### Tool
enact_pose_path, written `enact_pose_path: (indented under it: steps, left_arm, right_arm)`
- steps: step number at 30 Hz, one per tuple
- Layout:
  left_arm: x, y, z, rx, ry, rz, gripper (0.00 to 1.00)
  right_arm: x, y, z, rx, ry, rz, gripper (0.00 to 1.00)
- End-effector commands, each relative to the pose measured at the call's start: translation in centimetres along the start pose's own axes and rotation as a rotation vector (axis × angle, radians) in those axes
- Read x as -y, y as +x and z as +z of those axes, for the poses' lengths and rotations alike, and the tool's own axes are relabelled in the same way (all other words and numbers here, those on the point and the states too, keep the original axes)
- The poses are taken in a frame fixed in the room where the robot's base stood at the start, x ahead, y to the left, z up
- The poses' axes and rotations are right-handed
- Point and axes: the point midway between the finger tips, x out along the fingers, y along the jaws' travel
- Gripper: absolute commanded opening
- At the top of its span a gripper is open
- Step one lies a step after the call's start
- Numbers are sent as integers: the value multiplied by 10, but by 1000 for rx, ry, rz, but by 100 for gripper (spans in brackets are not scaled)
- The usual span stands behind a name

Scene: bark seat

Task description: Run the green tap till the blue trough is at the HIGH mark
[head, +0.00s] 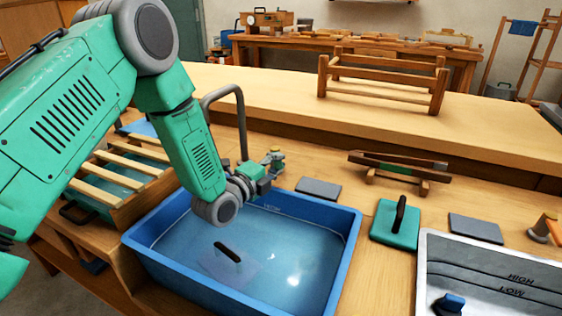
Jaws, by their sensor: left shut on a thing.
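The blue trough (346,247) stands in the bench in the middle and holds clear water. A pale line runs around its inner wall with a small mark at the far side, too small to read. The submerged part of a dark-handled plate (228,252) shows in the water. A grey curved pipe (241,120) rises behind the trough. My left gripper (262,176) is at the trough's far edge, shut on the small tap (275,157) near the pipe's foot; its fingers partly hide the tap. My right gripper is not in view.
A slatted rack (122,165) stands left.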

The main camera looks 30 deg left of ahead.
Motion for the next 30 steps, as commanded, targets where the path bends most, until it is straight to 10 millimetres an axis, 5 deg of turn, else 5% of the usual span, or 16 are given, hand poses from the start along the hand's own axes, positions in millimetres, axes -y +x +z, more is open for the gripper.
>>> enact_pose_path:
  steps: [15, 30]
  left_arm:
    - [-8, -16, 20, -407, -3, 18, 0]
    - [-8, -20, 29, -567, -7, 19, 0]
  right_arm:
    - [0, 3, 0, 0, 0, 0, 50]
    - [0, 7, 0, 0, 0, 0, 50]
